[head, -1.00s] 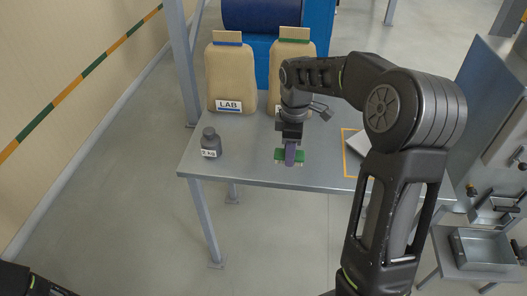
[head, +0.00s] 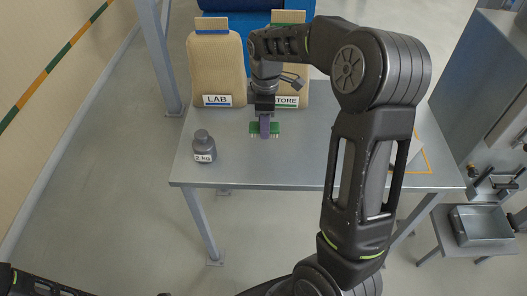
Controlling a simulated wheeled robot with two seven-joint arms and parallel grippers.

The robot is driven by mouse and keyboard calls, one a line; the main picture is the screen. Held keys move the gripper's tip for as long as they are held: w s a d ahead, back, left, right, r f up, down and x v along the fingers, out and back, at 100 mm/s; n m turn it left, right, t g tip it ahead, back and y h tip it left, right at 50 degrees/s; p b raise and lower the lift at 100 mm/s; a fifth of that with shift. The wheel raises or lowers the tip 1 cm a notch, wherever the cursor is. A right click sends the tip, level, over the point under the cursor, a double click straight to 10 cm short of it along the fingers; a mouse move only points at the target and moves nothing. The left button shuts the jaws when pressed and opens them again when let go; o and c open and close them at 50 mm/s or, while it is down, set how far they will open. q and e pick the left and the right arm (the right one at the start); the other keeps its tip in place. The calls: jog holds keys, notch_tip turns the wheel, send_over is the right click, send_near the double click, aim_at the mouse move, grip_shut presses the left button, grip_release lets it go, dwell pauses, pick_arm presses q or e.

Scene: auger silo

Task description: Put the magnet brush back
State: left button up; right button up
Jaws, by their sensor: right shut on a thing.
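The magnet brush (head: 273,129) shows as a green bar, with bristle-like tips along its lower edge and a grey-purple upright part in the middle. My right gripper (head: 265,114) points down and is shut on it. The brush is over the table's left half, in front of the STORE sack. I cannot tell whether it touches the tabletop. An orange outline (head: 429,160) is on the right of the table, partly hidden by my right arm. Only a piece of my left arm shows at the bottom left; its gripper is out of view.
The grey table (head: 290,173) also holds a LAB sack (head: 216,68), a STORE sack (head: 291,80) and a dark 2 kg weight (head: 204,147). A pale flat thing (head: 414,148) lies by the outline. A metal tray (head: 482,224) stands at the right. The table's front middle is clear.

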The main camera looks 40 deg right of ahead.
send_over(265, 155)
notch_tip(265, 155, down, 6)
jog(key=shift+f+p, duration=0.1)
jog(key=shift+p, duration=0.3)
jog(key=shift+f+p, duration=0.3)
jog(key=shift+f, duration=1.5)
jog(key=o, duration=1.2)
notch_tip(265, 155, up, 12)
jog(key=shift+b, duration=0.6)
